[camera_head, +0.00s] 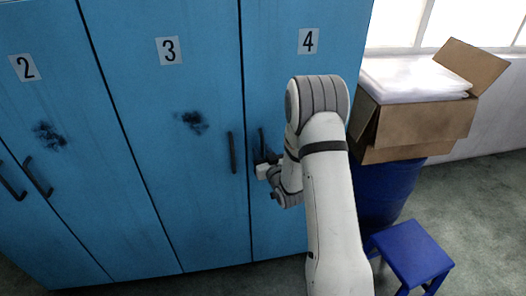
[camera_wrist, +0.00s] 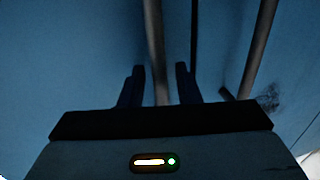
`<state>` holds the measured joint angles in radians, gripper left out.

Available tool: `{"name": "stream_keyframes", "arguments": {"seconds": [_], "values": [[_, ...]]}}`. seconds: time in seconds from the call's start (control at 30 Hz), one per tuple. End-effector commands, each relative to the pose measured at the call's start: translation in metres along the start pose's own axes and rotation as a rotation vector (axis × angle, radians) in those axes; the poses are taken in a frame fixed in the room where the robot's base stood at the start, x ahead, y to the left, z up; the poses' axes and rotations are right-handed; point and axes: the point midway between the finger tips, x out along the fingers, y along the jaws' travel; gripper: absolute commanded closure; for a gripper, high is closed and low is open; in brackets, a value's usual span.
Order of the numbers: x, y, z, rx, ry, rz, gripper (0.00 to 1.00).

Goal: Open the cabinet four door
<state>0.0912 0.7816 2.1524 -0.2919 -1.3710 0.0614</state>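The cabinet four door (camera_head: 285,95) is a blue panel marked with a white "4" label and looks closed, flush with the door marked 3. Its dark vertical handle (camera_head: 262,140) is near the door's left edge, with its lower part hidden by my gripper (camera_head: 264,160). In the wrist view this handle (camera_wrist: 154,45) runs down between the two dark fingers of my gripper (camera_wrist: 160,86). The fingers are apart, one on each side of the bar, with a gap visible on both sides. Whether the bar lies fully at fingertip depth is hard to tell.
Door three (camera_head: 180,90) has its own dark handle (camera_head: 232,152) close to the left of my gripper. Door two (camera_head: 45,110) is farther left. A cardboard box (camera_head: 420,120) sits on a blue barrel (camera_head: 385,190), with a blue stool (camera_head: 410,250) in front, right of the cabinet.

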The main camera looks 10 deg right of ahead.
Motion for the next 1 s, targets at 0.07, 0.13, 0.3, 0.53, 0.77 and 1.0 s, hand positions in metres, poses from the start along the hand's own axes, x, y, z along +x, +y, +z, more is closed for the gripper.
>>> {"name": "stream_keyframes", "arguments": {"seconds": [0.07,0.13,0.3,0.53,0.77,1.0], "values": [[0.0013,-0.0002,0.0,0.0,0.0,0.0,0.7],[0.0013,-0.0003,0.0001,0.0,0.0,0.0,0.7],[0.0011,-0.0004,-0.0001,0.0,0.0,-0.001,0.76],[0.001,-0.0007,-0.0002,0.0,0.001,-0.001,0.95],[0.001,-0.0008,-0.0003,0.0,0.001,-0.001,1.0],[0.0005,0.0018,-0.0003,0.0,0.001,0.0,1.0]]}}
